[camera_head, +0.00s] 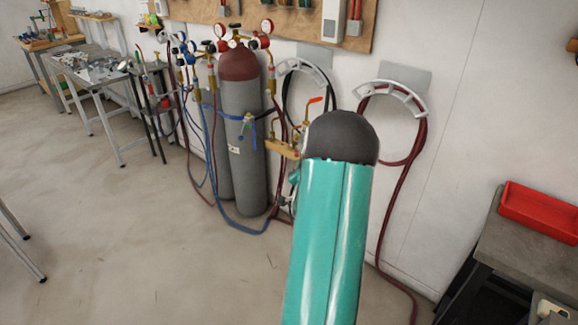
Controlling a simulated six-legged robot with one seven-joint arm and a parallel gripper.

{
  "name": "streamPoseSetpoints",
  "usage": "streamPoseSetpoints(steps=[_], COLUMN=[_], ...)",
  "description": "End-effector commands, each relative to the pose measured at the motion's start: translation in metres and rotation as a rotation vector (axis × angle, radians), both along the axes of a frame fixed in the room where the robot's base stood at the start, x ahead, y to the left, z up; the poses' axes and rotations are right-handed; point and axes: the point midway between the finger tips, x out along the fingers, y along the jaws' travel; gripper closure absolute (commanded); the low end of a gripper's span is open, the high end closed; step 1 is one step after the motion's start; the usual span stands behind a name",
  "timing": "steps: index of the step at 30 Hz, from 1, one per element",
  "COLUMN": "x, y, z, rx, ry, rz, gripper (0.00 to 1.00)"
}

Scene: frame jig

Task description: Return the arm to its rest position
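A teal link with a dark rounded end, which I take to be part of my own arm, rises from the bottom of the head view, right of the middle. It covers part of the floor and the wall behind it. My gripper does not show in this view, so its fingers and anything in them cannot be seen. No frame jig can be made out here.
Gas cylinders (240,145) with gauges and hoses stand against the wall. A dark red hose (391,215) hangs to the floor. A grey table (525,250) with a red tray (540,212) is at right, a metal worktable (92,70) at left. The floor (130,235) at left is mostly clear.

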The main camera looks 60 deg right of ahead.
Motion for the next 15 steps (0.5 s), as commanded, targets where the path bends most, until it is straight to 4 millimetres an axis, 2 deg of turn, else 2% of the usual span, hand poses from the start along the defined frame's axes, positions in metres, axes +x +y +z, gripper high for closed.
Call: streamPoseSetpoints(steps=[10,13,15], x=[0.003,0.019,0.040], y=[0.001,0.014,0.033], z=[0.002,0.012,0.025], rx=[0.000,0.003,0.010], ry=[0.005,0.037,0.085], rz=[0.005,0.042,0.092], gripper=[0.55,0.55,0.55])
